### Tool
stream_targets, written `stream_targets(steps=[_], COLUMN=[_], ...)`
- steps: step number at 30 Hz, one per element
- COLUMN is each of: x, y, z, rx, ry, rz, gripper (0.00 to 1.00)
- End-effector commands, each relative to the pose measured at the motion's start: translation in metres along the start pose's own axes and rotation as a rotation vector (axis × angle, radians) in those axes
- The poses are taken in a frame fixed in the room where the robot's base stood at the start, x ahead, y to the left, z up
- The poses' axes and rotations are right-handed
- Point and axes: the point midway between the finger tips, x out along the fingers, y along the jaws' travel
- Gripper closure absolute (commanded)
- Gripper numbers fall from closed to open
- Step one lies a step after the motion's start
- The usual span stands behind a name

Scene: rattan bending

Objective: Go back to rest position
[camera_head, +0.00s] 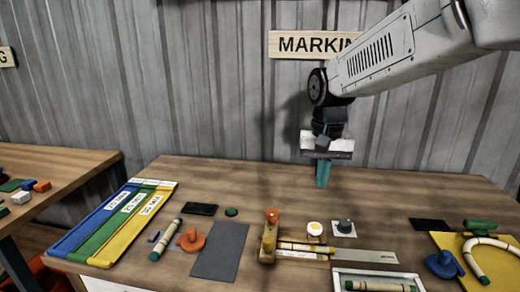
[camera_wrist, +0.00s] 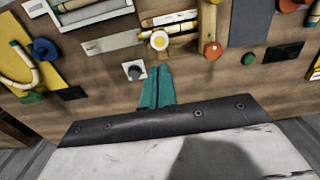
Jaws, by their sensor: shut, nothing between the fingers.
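My gripper (camera_head: 322,174) hangs from my arm at the back of the wooden table, near the wall, with its teal fingers pointing down. The fingers are shut together with nothing between them. The gripper also shows in the wrist view (camera_wrist: 157,88), above the table's back part, near a dark knob on a white plate (camera_wrist: 134,71). In the head view the same knob on its white plate (camera_head: 344,227) lies in front of the fingers. The fingers appear apart from everything on the table.
A wooden clamp fixture (camera_head: 268,245) with rattan pieces, a metal ruler (camera_head: 365,256) and a grey mat (camera_head: 220,252) lie toward the front. Coloured trays (camera_head: 110,224) are left; a yellow board (camera_head: 475,262) with a bent rattan piece is right. The table's back strip is mostly clear.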

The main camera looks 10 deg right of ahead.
Motion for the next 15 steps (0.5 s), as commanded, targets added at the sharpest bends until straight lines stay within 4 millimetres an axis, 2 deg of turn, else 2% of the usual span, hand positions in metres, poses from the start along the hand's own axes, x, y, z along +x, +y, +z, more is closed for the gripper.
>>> stream_targets(steps=[2,3,8,15], x=[0.011,0.014,0.011,0.009], y=[0.004,0.009,0.035,0.075], z=[0.011,0.023,0.080,0.169], rx=[-0.048,-0.078,-0.176,-0.276], ry=[-0.035,-0.051,-0.069,-0.034], rz=[0.012,0.017,0.019,0.009], gripper=[1.00,1.00,1.00,1.00])
